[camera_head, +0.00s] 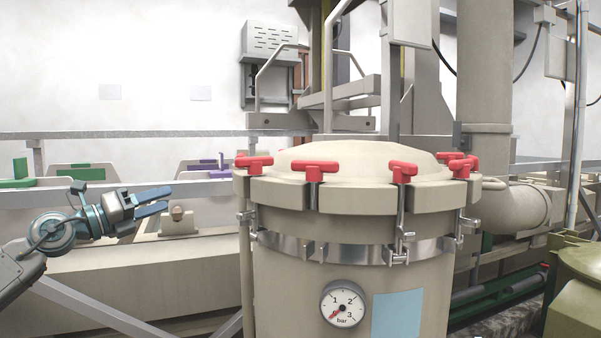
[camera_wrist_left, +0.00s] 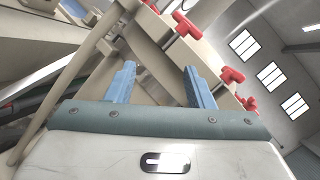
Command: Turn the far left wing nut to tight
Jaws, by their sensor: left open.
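A beige round vessel (camera_head: 350,225) with a domed lid (camera_head: 350,158) carries several red wing nuts around its rim. At the left of the rim one red wing nut (camera_head: 256,163) sits on its clamp, with part of another red one (camera_head: 240,155) just behind it. Further nuts sit at the front left (camera_head: 314,170), front right (camera_head: 403,171) and right (camera_head: 465,166). My left gripper (camera_head: 160,201) is open and empty, left of the vessel and apart from it. In the left wrist view its blue fingers (camera_wrist_left: 160,69) are spread, with red wing nuts (camera_wrist_left: 187,26) (camera_wrist_left: 232,76) beyond them.
A pressure gauge (camera_head: 342,304) and a blue label (camera_head: 397,314) are on the vessel's front. Behind my gripper run a long beige tank (camera_head: 130,265) and a rail (camera_head: 120,134). A thick pipe (camera_head: 485,90) stands at the right.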

